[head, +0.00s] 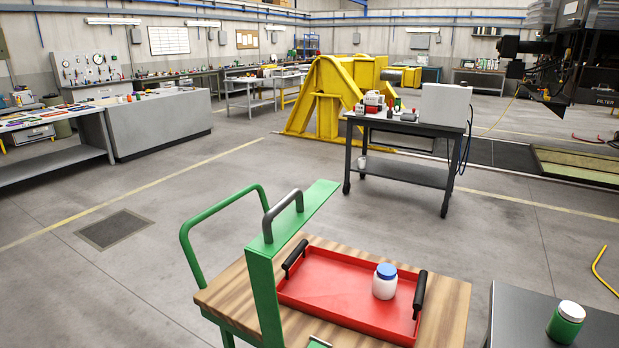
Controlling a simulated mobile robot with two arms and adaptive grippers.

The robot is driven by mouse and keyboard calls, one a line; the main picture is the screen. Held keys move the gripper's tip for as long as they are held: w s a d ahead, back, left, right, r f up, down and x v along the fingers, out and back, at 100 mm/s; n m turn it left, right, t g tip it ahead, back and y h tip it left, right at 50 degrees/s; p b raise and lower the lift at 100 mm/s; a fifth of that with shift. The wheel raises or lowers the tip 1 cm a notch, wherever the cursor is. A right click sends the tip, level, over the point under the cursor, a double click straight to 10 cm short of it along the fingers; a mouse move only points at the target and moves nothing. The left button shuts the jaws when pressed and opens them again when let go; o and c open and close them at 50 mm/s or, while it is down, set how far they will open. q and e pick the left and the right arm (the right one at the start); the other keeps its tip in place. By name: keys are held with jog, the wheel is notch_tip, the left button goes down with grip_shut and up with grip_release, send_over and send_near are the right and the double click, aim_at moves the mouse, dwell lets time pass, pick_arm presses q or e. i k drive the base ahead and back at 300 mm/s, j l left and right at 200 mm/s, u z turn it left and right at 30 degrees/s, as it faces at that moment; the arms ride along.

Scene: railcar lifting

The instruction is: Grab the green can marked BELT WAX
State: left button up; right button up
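A green can (565,325) with a white lid stands upright on a dark grey table (520,312) at the bottom right of the head view. Its label cannot be read from here, so I cannot tell whether it says BELT WAX. A small green item (397,103) stands on the dark cart farther back, too small to identify. Neither of my grippers shows in this view.
A wood-topped cart (455,310) with green rails stands in front, left of the dark table. It carries a red tray (325,287) holding a white jar (385,287) with a blue lid. A dark cart (400,172) stands beyond. Open floor (160,280) lies left.

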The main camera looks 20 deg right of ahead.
aim_at(561, 330)
jog(key=z, duration=2.2)
